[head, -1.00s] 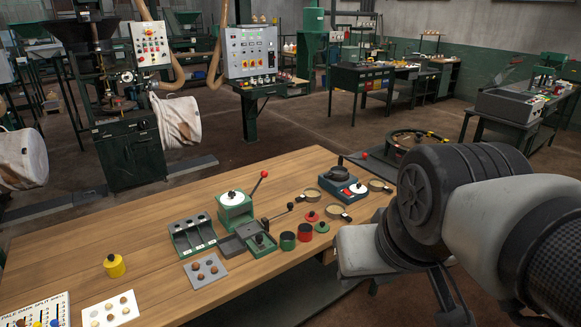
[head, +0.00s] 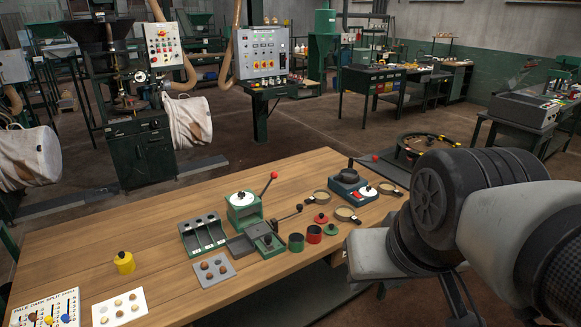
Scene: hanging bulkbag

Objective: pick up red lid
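The red lid (head: 321,218) lies flat on the wooden table (head: 165,225), a small red disc with a dark knob on top. It is just behind a small open red canister (head: 314,235) and a green lid (head: 331,230). An open green canister (head: 296,242) stands to the left of the red one. My arm fills the right side of the head view, its pale end part to the right of the lids and apart from them. The fingers of my gripper do not show.
Sieve-like rings (head: 346,214) and a small dark device (head: 348,185) stand behind the lids.

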